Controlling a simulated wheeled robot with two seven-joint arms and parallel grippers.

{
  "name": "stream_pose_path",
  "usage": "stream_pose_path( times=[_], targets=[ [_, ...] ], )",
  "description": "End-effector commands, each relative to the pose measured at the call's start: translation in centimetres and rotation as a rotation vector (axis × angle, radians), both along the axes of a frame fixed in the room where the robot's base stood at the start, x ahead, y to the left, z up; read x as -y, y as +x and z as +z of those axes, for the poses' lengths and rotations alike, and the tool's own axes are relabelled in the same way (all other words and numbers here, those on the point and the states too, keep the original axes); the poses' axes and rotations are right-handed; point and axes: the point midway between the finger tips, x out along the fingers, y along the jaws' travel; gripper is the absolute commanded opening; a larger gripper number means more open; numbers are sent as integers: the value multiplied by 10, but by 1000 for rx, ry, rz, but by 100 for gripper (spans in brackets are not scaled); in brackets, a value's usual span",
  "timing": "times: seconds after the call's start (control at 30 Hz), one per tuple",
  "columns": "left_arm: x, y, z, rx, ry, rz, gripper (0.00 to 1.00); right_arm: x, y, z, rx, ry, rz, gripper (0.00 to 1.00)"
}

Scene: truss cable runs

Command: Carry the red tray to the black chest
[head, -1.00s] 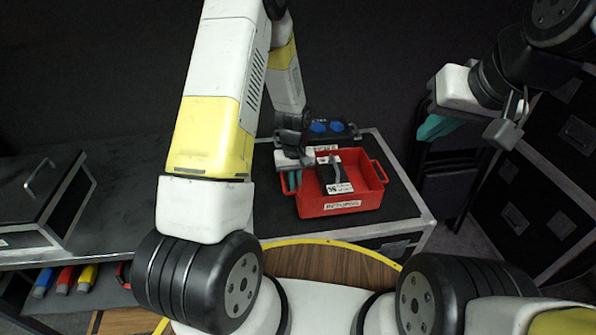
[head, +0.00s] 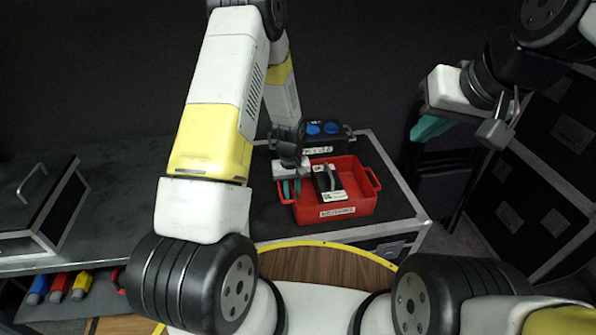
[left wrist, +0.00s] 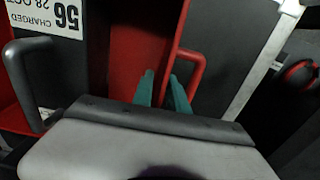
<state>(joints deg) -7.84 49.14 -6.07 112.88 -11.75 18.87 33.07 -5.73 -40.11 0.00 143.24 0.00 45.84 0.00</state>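The red tray (head: 358,205) is over the top of the black chest (head: 402,208), level as far as I can tell; whether it touches the lid is not clear. It holds a dark block with a grey handle and a white label (head: 328,182). My left gripper (head: 291,188) is at the tray's left side, its teal fingers close together astride the rim by the handle. The left wrist view shows these fingers (left wrist: 162,88) with the red rim between them, beside the red handle loop (left wrist: 200,65). My right gripper (head: 430,128) hangs away at the upper right, touching nothing visible.
A dark case with blue round sockets (head: 322,128) stands right behind the tray. A grey bench (head: 115,190) with a lidded black case (head: 35,205) is at left. More black cases (head: 530,190) stand at right. The chest lid is bare right of the tray.

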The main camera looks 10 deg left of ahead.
Motion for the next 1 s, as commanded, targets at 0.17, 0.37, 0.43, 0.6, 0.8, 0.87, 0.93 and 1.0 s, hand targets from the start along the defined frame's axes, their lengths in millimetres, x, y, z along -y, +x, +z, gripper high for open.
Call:
stream_pose_path(
  times=[0.17, 0.37, 0.43, 0.6, 0.8, 0.87, 0.93, 1.0],
  targets=[
    [0, 0, 0, 0, 0, 0, 27, 0, 0, 0, 0, 0, 0, 0],
    [0, 1, 8, 2, 0, 0, 27, 0, 0, 0, 0, 0, 0, 0],
    [0, 1, 17, 4, -1, 0, 27, 0, 0, 0, 0, 0, 0, 0],
    [-1, 2, 53, 7, -1, -1, 27, 0, 0, 0, 0, 0, 0, 0],
    [-1, 1, 94, 4, -1, 0, 27, 0, 0, 0, 0, 0, 0, 0],
    [-1, 0, 103, 3, -1, 0, 27, 0, 0, 0, 0, 0, 0, 0],
    [-1, 0, 112, 3, 0, 0, 27, 0, 0, 0, 0, 0, 0, 0],
    [-2, 0, 117, 2, 0, 0, 27, 0, 0, 0, 0, 0, 0, 0]
  ],
)
